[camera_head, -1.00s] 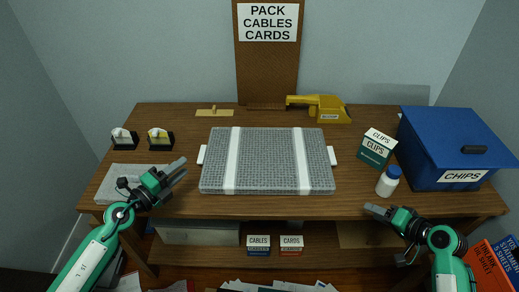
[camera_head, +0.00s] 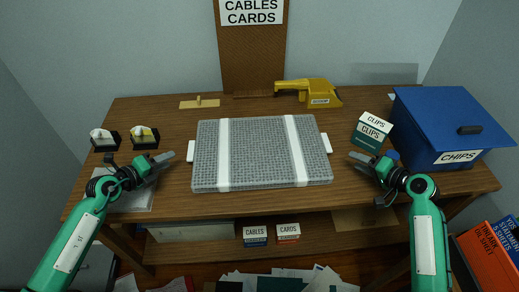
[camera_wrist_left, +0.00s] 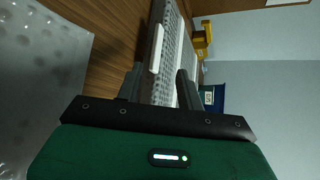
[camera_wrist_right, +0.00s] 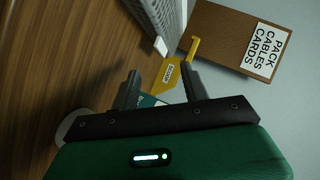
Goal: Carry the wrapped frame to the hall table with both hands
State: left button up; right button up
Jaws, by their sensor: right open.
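The wrapped frame (camera_head: 260,155) lies flat on the wooden table, grey bubble-wrapped with two white bands. A white handle sticks out at its left (camera_head: 191,151) and another at its right (camera_head: 326,143). My left gripper (camera_head: 170,157) is open just left of the left handle, apart from it; that handle (camera_wrist_left: 156,48) shows ahead of the fingers in the left wrist view. My right gripper (camera_head: 354,158) is open to the right of the right handle, with a gap between. In the right wrist view that handle (camera_wrist_right: 160,46) shows beyond the fingertips.
A green clips box (camera_head: 371,132) and a blue chips bin (camera_head: 450,125) stand right. A yellow tool (camera_head: 310,92) lies behind the frame. Two small black holders (camera_head: 145,138) and a bubble-wrap sheet (camera_head: 137,202) are at left. Papers and boxes lie below.

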aim_at(191, 150)
pick_arm(q)
jog(key=x, duration=1)
jog(key=shift+w+d+f, duration=0.1)
jog(key=shift+w+d, duration=0.05)
jog(key=shift+w, duration=0.1)
pick_arm(e)
jog(key=x, duration=1)
jog(key=shift+w+a+f, duration=0.1)
jog(key=shift+w+a, duration=0.1)
jog(key=shift+w, duration=0.05)
pick_arm(q)
jog(key=c, duration=0.7)
pick_arm(e)
jog(key=c, duration=0.7)
pick_arm(q)
grip_shut()
pick_arm(e)
grip_shut()
